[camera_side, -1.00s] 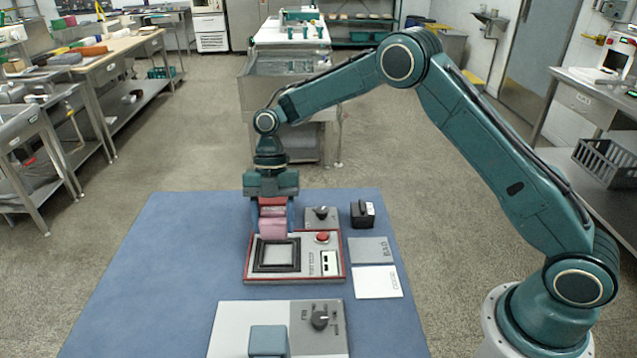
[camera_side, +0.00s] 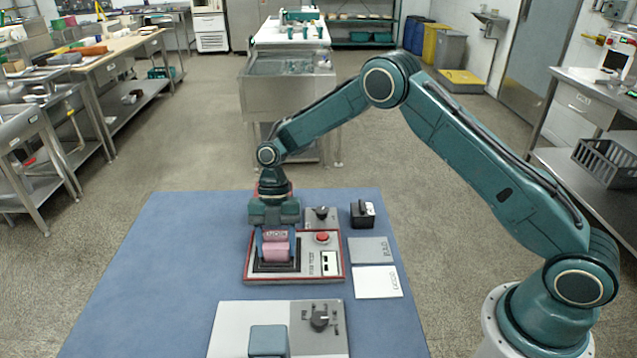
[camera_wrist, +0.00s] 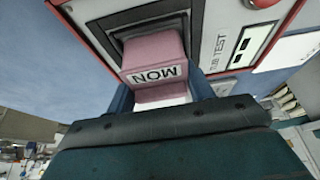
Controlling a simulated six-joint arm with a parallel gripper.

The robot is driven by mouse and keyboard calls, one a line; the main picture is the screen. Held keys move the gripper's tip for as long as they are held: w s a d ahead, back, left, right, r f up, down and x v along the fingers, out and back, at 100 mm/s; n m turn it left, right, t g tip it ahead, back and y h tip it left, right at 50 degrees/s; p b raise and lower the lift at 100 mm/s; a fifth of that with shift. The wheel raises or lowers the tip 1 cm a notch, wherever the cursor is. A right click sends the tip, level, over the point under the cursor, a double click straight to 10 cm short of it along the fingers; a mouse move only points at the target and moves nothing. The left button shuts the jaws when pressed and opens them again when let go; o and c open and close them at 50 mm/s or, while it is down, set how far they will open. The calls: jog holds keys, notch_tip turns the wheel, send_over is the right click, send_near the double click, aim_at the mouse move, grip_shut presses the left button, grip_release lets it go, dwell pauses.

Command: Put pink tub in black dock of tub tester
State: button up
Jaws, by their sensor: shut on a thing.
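The pink tub (camera_side: 275,253) is between the fingers of my gripper (camera_side: 276,246), which is shut on it. In the side view the tub is at the black dock (camera_side: 262,268) of the tub tester (camera_side: 308,276), with its lower part inside or just above the black frame; I cannot tell if it touches the floor of the dock. In the wrist view the pink tub (camera_wrist: 156,67) shows a white label reading "NOM" or similar, and the dock's dark rim (camera_wrist: 140,20) lies behind it. The tub hides much of the dock.
The tester carries a red button (camera_side: 322,237) and a small display (camera_side: 330,262). A grey knob box (camera_side: 320,217) and a black device (camera_side: 363,214) stand behind. A grey BAD plate (camera_side: 370,250) and a white plate (camera_side: 378,282) lie right. A dial panel (camera_side: 240,325) is in front.

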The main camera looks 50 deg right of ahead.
jog(key=shift+f, duration=0.1)
jog(key=o, duration=1)
jog(key=v, duration=1.2)
dwell(0.6)
